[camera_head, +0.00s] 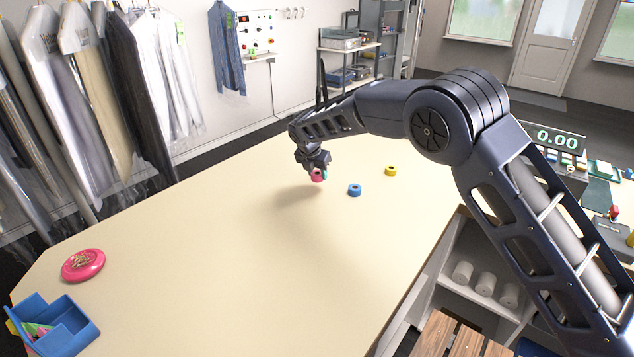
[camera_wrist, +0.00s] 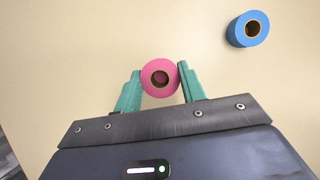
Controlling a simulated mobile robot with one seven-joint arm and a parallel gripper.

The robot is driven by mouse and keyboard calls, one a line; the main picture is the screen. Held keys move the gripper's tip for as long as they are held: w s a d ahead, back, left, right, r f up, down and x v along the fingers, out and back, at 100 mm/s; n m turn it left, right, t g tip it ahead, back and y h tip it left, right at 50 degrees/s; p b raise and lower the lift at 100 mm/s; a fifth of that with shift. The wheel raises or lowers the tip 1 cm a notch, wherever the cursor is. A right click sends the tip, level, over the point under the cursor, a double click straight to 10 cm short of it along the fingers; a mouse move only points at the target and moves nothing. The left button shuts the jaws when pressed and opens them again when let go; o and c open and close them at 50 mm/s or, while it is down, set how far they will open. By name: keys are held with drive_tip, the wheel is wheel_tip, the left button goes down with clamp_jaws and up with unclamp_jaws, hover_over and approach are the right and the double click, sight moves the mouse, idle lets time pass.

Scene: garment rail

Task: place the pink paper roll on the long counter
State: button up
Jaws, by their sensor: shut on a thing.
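The pink paper roll (camera_wrist: 160,66) is between the two green fingers of my gripper (camera_wrist: 160,92) in the wrist view, and the fingers are shut on it. In the head view the pink roll (camera_head: 317,175) hangs at the tip of my gripper (camera_head: 318,172), over the far part of the long counter (camera_head: 230,255). A shadow lies on the counter below and to the left of it. The gap between roll and counter is hard to judge.
A blue roll (camera_head: 355,190) stands on the counter right of my gripper, and a yellow roll (camera_head: 390,171) farther right. A pink dish (camera_head: 83,265) and a blue tray (camera_head: 62,328) are at the near left. The counter's middle is clear. Hanging garments (camera_head: 120,90) line the left.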

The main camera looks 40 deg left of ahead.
sight(317, 181)
drive_tip(key=shift+f, duration=1.95)
drive_tip(key=shift+f, duration=0.15)
drive_tip(key=o, duration=1)
drive_tip(key=shift+c, duration=0.2)
drive_tip(key=a+v, duration=0.1)
drive_tip(key=v, duration=1.1)
drive_tip(key=shift+d, duration=0.45)
